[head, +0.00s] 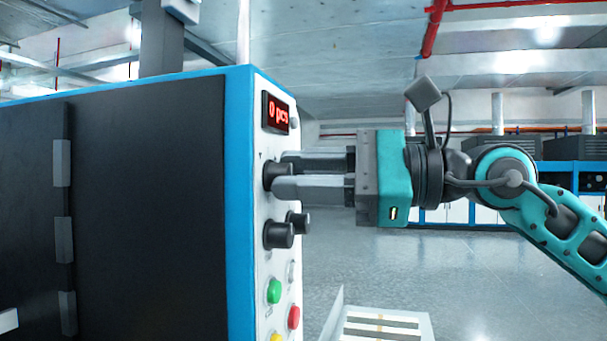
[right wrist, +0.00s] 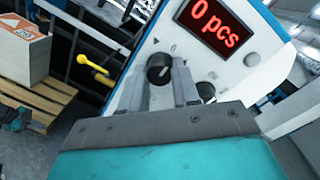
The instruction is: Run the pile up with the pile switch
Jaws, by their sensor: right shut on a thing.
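The pile switch appears to be the upper black knob (head: 270,176) on the white control panel, below the red display. It also shows in the right wrist view (right wrist: 159,67), with a small triangle mark beside it. My right gripper (head: 284,174) is shut on this knob, one finger on each side. In the right wrist view its two fingers (right wrist: 164,80) flank the knob. A stack with an orange label (right wrist: 22,42) stands on a wooden pallet (right wrist: 50,103) at the left; I cannot tell whether it is the pile.
The display (head: 277,113) reads "0 pcs". Below the held knob are more black knobs (head: 279,235), a green button (head: 274,291) and a red button (head: 293,317). A yellow-handled lever (right wrist: 95,69) is left of the panel. Open floor (head: 480,280) lies right of the machine.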

